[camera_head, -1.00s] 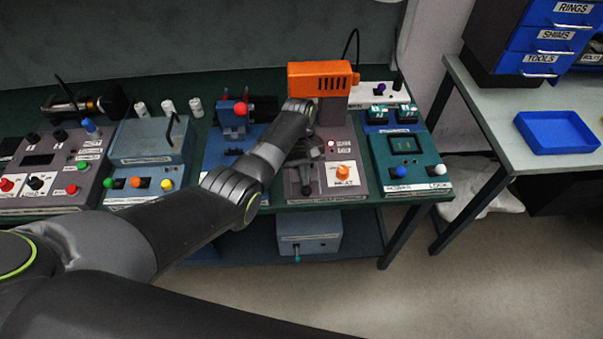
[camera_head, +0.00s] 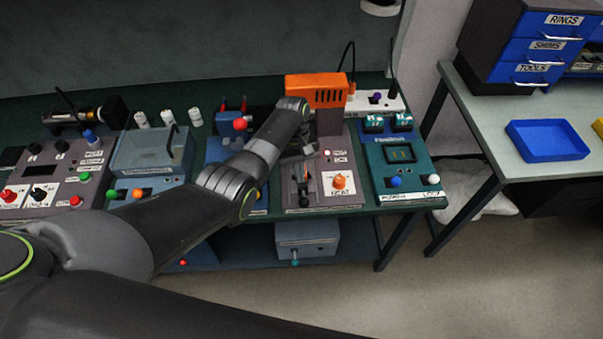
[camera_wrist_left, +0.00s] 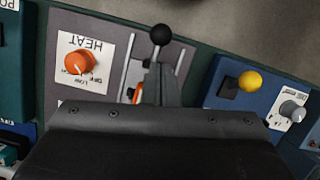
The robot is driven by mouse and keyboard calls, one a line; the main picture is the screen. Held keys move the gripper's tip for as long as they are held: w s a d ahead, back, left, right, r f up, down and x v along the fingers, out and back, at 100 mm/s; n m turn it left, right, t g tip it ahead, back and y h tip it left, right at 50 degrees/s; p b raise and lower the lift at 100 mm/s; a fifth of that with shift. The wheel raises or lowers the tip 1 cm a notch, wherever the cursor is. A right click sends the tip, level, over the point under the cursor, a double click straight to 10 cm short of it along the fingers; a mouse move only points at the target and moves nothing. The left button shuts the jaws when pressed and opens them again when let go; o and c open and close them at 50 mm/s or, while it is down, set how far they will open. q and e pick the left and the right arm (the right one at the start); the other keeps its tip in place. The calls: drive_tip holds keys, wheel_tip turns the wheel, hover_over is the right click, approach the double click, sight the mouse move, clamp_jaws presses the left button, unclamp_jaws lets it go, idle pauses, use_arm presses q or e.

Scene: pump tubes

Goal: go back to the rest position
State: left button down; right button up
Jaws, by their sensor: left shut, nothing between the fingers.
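My left arm crosses the bench from the left. Its gripper (camera_head: 299,152) hangs over the grey heat station, partly hidden by the wrist. In the left wrist view the gripper (camera_wrist_left: 158,82) is shut and empty. The black-knobbed lever (camera_head: 304,199) stands in its slot near the front of the station, just beyond the fingertips; its black ball (camera_wrist_left: 160,35) shows in the wrist view. The orange heat knob (camera_head: 339,182) is right of the lever; it also shows in the wrist view (camera_wrist_left: 79,63). My right gripper is out of view.
An orange machine head (camera_head: 316,90) stands behind the wrist. A teal station (camera_head: 404,170) is to the right, and grey and blue stations (camera_head: 150,155) are to the left. A side table holds a blue tray (camera_head: 547,141). The floor in front is clear.

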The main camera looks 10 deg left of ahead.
use_arm(q)
drive_tip(key=shift+p+v, duration=1.4)
drive_tip(key=shift+v, duration=1.35)
